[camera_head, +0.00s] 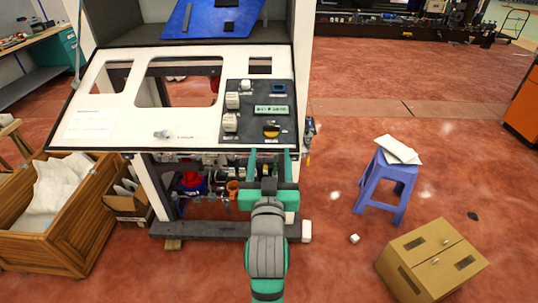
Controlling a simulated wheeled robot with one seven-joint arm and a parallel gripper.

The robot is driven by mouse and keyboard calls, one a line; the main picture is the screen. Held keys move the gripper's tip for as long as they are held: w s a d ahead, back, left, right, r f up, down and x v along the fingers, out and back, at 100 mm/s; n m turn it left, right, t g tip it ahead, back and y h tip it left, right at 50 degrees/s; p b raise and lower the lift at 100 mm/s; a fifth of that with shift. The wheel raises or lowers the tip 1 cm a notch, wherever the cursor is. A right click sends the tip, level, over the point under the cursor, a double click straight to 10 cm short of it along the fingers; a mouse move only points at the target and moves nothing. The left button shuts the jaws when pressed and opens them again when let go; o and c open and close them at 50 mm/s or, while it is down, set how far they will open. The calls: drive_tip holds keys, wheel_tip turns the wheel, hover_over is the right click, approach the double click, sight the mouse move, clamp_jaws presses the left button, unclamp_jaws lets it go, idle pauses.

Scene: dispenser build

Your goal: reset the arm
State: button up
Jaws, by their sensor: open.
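My gripper (270,158) is at the end of my green and grey arm, in the lower middle of the head view. Its two green fingers stand apart and point away from me, with nothing seen between them. The fingertips show just below the front edge of the dispenser's dark control panel (245,133). I cannot tell whether they touch the dispenser. The dispenser (105,127) has a white sloping top with cut-out openings. My arm and gripper hide part of its lower frame.
A wooden crate (75,245) with white bags and an open cardboard box (130,205) stand at left. At right are a blue stool (383,186) with white sheets (398,149) and a closed cardboard box (430,260). The red floor between dispenser and stool is mostly clear.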

drive_tip(key=shift+f, duration=0.1)
idle(0.3)
drive_tip(key=s+f+g, duration=0.1)
drive_tip(key=s+f, duration=0.8)
drive_tip(key=f, duration=0.3)
drive_tip(key=s+f+g, duration=0.1)
drive_tip(key=s+f, duration=0.7)
drive_tip(key=f, duration=0.3)
drive_tip(key=s+f, duration=0.2)
drive_tip(key=s, duration=1.1)
drive_tip(key=s+f+g, duration=0.1)
drive_tip(key=s+f, duration=0.2)
drive_tip(key=s, duration=0.9)
drive_tip(key=shift+s+f, duration=0.35)
drive_tip(key=shift+w, duration=0.15)
